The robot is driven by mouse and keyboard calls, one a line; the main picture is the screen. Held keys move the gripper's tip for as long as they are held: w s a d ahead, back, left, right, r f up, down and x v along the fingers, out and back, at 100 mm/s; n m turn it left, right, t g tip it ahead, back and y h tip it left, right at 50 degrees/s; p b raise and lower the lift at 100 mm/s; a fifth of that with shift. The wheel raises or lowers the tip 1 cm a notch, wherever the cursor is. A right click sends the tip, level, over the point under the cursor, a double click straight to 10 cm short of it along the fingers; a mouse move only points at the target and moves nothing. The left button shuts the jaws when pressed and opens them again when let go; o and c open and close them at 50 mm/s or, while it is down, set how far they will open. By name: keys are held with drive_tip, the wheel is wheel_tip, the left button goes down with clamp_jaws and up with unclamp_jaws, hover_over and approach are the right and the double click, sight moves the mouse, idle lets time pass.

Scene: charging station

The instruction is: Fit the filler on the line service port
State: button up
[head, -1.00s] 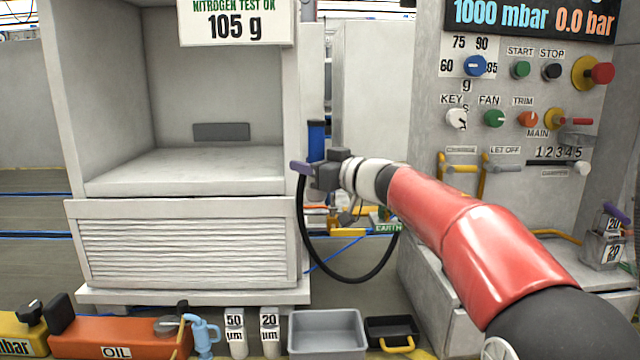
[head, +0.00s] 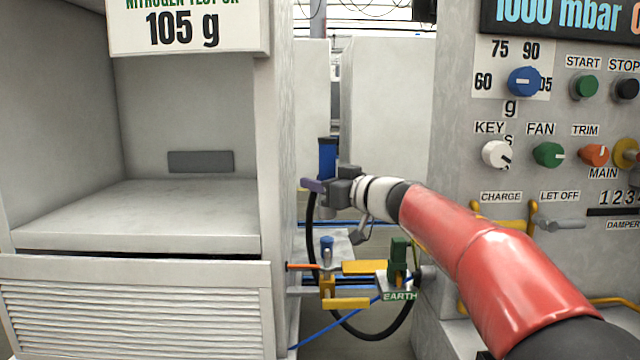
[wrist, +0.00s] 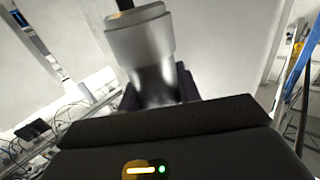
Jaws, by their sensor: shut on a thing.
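My gripper (head: 318,186) is shut on the filler, in the gap between the white cabinet and the control panel. A blue cylinder (head: 327,158), apparently the filler's body, stands upright above the fingers. In the wrist view, the filler's grey metal cylinder (wrist: 142,50) sits between the dark fingers. A black hose hangs below the gripper and loops to the right. Below the gripper stands a fitting (head: 327,262) with a blue top, yellow parts and an orange lever. It may carry the line service port, but I cannot make the port out. The filler is apart from this fitting.
A green clamp (head: 399,258) over an EARTH label is right of the fitting. The white cabinet (head: 278,180) borders the gap on the left, and the control panel (head: 455,150) with knobs on the right. The hose and a blue cable cross the low space.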

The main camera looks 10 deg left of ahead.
sight(330, 212)
drive_tip(key=shift+f+b, duration=1.6)
drive_tip(key=shift+f, duration=1.3)
drive_tip(key=shift+p, duration=1.5)
drive_tip(key=shift+f+b, duration=1.5)
drive_tip(key=shift+f, duration=1.15)
drive_tip(key=o, duration=1.3)
drive_tip(key=shift+d, duration=0.1)
drive_tip(key=shift+v, duration=3.9)
drive_tip(key=shift+s, duration=0.1)
